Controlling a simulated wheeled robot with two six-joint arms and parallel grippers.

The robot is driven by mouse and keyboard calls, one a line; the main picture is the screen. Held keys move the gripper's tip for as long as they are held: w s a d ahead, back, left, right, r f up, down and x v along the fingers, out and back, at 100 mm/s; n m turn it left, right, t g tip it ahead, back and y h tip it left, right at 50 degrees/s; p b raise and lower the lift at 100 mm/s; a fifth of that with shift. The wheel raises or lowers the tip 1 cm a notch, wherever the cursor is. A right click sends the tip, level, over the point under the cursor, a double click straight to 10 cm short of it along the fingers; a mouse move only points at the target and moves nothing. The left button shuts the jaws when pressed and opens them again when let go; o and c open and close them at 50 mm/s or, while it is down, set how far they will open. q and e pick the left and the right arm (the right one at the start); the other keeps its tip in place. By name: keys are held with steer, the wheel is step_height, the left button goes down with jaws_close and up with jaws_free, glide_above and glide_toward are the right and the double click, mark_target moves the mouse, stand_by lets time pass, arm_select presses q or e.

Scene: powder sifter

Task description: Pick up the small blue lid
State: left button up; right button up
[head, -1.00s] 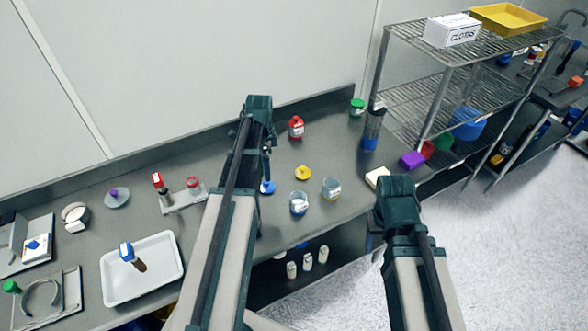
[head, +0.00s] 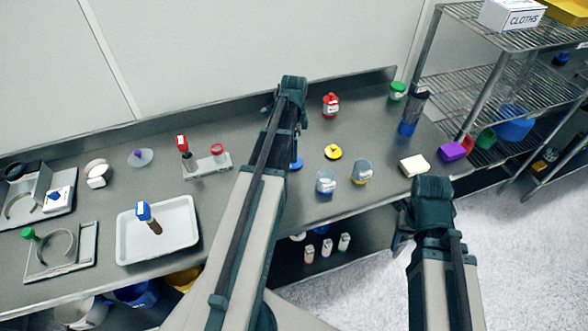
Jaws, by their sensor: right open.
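The small blue lid (head: 296,164) lies on the grey counter, just right of my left forearm, which hides part of it. My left gripper (head: 297,143) hangs beneath the raised end of its arm, close to the lid in the picture. The arm covers most of it, so its jaws and any gap to the lid cannot be made out. My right gripper (head: 402,238) is open, low at the counter's front edge, mostly hidden by its own arm and well right of the lid.
Near the lid are a yellow lid (head: 333,152), two clear jars (head: 325,182) (head: 361,172) and a red-topped jar (head: 331,104). A cream block (head: 414,165) lies at the right. A white tray (head: 128,250) is at the left. A wire rack (head: 465,100) stands beyond the counter's right end.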

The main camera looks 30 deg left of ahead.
arm_select(q)
steer(key=shift+f+b, duration=0.35)
steer(key=shift+f, duration=0.45)
arm_select(e)
steer(key=shift+f, duration=0.8)
arm_select(q)
steer(key=f+b, duration=0.5)
steer(key=shift+w+a+f, duration=0.1)
steer(key=shift+w+f, duration=0.05)
steer(key=shift+w, duration=0.05)
arm_select(e)
step_height(320, 180, down, 5)
steer(key=shift+f, duration=0.1)
arm_select(q)
steer(key=c, duration=1.3)
steer(key=shift+o, duration=0.2)
steer(key=shift+r, duration=0.2)
